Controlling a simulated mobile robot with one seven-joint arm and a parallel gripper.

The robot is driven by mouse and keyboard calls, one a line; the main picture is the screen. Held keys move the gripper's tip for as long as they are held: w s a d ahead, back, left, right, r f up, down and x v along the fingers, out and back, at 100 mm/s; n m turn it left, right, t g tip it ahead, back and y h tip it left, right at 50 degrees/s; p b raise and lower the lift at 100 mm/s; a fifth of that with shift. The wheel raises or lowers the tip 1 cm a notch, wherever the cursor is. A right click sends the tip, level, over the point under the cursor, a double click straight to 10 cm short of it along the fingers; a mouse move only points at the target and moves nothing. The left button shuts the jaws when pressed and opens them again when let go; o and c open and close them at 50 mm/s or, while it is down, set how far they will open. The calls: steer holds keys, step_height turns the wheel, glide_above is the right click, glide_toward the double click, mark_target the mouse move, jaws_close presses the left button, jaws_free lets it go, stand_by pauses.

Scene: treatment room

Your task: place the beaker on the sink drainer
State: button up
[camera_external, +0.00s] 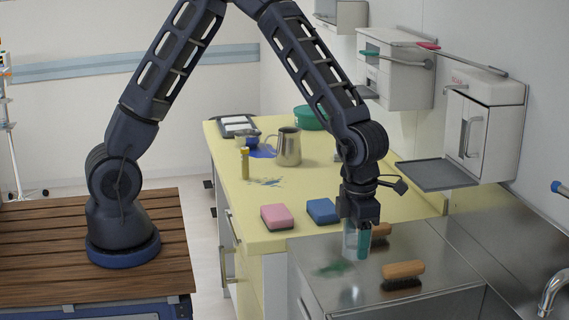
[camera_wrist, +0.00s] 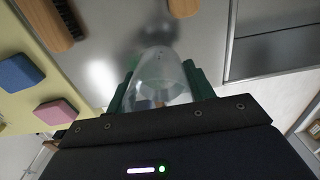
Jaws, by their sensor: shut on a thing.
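My gripper (camera_external: 357,240) is shut on a clear, see-through beaker (camera_external: 349,238), with one teal finger on either side of it.
Wooden brushes lie on the drainer, one in front (camera_external: 403,272) and one behind (camera_external: 381,231) the gripper. A pink sponge (camera_external: 277,217) and a blue sponge (camera_external: 322,211) lie on the yellow counter (camera_external: 225,170). A metal jug (camera_external: 288,147) stands farther back. The drainer's front left is clear.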

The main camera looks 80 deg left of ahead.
mark_target(354, 275)
steer(key=shift+f, duration=2.55)
steer(key=o, duration=1)
steer(key=shift+f, duration=0.1)
